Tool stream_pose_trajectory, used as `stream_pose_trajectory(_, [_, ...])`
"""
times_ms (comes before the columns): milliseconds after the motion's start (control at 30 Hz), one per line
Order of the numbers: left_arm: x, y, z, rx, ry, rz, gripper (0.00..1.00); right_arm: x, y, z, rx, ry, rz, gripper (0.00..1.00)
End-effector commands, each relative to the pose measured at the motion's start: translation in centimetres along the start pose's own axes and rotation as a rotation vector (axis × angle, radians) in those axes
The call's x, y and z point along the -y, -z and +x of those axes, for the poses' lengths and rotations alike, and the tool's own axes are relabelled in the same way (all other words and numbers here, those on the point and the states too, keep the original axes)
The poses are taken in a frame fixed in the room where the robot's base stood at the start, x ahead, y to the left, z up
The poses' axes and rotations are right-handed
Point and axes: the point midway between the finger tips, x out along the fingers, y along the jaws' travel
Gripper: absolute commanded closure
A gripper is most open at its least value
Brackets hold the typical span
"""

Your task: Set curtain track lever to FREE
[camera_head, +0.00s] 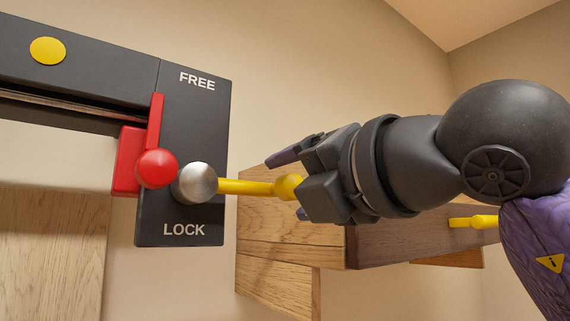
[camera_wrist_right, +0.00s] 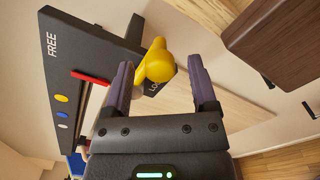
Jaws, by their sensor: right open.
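The curtain track lever is a yellow rod with a rounded yellow knob (camera_head: 288,186), on a silver hub (camera_head: 195,183). It points right, roughly level, on a dark plate (camera_head: 190,125) marked FREE at the top and LOCK at the bottom. My right gripper (camera_head: 291,184) is open at the knob, one finger above and one below in the head view. In the right wrist view the yellow knob (camera_wrist_right: 157,62) shows between the two fingertips; I cannot tell whether they touch it. My left gripper is not in view.
A red block with a red ball (camera_head: 156,168) sits left of the hub. A dark track with a yellow disc (camera_head: 48,50) runs off left. A wooden block structure (camera_head: 275,240) stands behind and below my gripper. Another yellow handle (camera_head: 474,222) is at the right.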

Motion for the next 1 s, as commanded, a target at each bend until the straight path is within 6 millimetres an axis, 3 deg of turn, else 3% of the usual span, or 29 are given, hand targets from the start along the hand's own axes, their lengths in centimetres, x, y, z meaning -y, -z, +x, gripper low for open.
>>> stream_pose_trajectory(33, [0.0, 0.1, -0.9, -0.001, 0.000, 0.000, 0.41, -0.4, -0.3, 0.9, -0.003, 0.001, 0.001, 0.26])
stream_pose_trajectory(167, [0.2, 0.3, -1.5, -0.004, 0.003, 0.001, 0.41, -0.1, -0.1, 2.3, -0.001, 0.001, 0.001, 0.26])
stream_pose_trajectory(433, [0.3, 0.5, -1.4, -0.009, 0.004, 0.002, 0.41, 0.1, 0.0, 2.6, -0.002, -0.001, 0.000, 0.26])
stream_pose_trajectory(700, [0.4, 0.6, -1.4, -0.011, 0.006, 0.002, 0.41, 0.1, 0.0, 2.5, -0.002, 0.001, 0.001, 0.83])
stream_pose_trajectory(800, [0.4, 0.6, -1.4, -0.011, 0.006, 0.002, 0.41, 0.1, 0.1, 2.6, -0.003, 0.002, 0.000, 1.00])
stream_pose_trajectory(1000, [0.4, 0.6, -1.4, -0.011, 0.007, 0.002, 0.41, 0.2, 0.1, 2.6, -0.005, 0.004, 0.000, 1.00])
